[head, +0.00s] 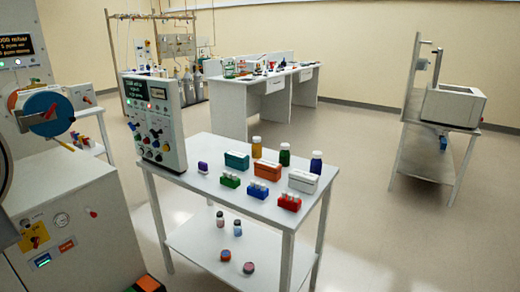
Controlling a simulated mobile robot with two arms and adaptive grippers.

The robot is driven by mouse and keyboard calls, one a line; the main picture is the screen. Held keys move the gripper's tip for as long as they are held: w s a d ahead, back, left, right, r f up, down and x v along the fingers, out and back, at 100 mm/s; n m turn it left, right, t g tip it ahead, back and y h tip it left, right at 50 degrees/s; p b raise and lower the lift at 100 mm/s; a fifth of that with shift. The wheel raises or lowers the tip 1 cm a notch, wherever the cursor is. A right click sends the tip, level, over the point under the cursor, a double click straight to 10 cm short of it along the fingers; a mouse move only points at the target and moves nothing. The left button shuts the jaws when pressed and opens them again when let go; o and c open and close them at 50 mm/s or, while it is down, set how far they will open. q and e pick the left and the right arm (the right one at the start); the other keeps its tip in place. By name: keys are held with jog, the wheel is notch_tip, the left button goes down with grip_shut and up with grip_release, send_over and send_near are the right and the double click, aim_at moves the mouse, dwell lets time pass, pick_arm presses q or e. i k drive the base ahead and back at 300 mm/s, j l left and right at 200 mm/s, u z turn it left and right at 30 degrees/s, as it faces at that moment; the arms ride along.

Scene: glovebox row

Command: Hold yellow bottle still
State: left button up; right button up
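The yellow bottle (256,147) is amber-yellow with a pale cap. It stands upright at the back of the white table in the head view, behind the teal box and the orange box. A green bottle (285,155) and a blue bottle (316,163) stand in a row to its right. Nothing touches the yellow bottle that I can see; its base is partly hidden by the boxes. Neither of my grippers shows in this view.
The white table (205,185) also bears a teal box (237,160), an orange box (267,170), a white box (303,181), small vial racks and a control panel (154,120). Glovebox equipment (75,220) stands at the left. Open floor (400,235) lies to the right.

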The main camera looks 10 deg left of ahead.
aim_at(256, 148)
jog(key=i+l+z, duration=0.65)
jog(key=i+l, duration=0.4)
jog(key=i, duration=0.4)
jog(key=i+l+z, duration=0.15)
jog(key=i, duration=0.45)
jog(key=i+l, duration=0.25)
jog(key=i, duration=0.35)
jog(key=i+u, duration=0.4)
jog(key=i+l+u, duration=0.1)
jog(key=i+u, duration=0.25)
jog(key=i+l+u, duration=0.2)
jog(key=u, duration=0.2)
jog(key=i+l+u, duration=0.25)
jog(key=u, duration=0.15)
